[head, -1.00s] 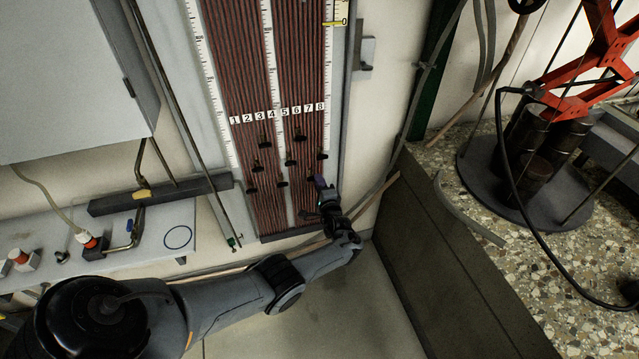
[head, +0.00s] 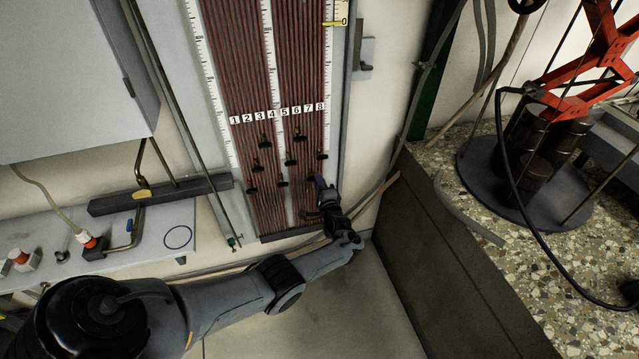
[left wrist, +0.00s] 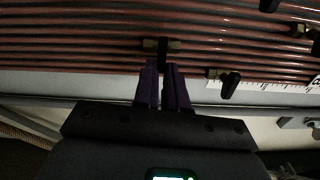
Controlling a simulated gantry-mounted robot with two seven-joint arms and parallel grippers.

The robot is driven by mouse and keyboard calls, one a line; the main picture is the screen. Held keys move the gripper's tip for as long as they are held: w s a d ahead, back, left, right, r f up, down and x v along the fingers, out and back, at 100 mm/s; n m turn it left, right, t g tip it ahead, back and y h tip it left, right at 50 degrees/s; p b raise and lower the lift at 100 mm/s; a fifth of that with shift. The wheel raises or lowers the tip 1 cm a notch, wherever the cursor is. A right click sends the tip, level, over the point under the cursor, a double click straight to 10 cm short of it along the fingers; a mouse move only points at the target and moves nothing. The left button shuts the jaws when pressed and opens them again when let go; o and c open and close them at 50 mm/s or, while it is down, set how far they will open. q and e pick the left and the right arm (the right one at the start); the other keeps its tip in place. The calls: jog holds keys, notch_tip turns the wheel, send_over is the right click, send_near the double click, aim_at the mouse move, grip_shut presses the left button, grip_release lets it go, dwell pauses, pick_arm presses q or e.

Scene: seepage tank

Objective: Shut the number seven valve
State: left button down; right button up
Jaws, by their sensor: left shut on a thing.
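The panel of red-brown tubes carries number labels 1 to 8, with the 7 label (head: 308,108) near its right side. My left gripper (head: 317,182) is low on the right side of the panel, at a valve in the column under the 7. In the left wrist view, the purple fingers of my left gripper (left wrist: 162,72) are closed around the black handle of the number seven valve (left wrist: 163,46). Its brass body lies along a tube, and the handle appears to stand across it. The fingers hide part of the handle. My right gripper is out of view.
Neighbouring valves sit close by: one (head: 323,156) under the 8 and one (head: 282,184) to the left. Another valve (left wrist: 229,84) shows beside the fingers in the left wrist view. A dark ledge (head: 440,255) stands right of the panel.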

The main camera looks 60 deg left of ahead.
pick_arm(q)
jog(key=shift+s+f, duration=0.1)
jog(key=shift+f, duration=0.25)
jog(key=c, duration=1.2)
grip_release()
jog(key=shift+r, duration=0.2)
jog(key=shift+d, duration=0.1)
jog(key=shift+p+v, duration=2.35)
jog(key=shift+v, duration=3)
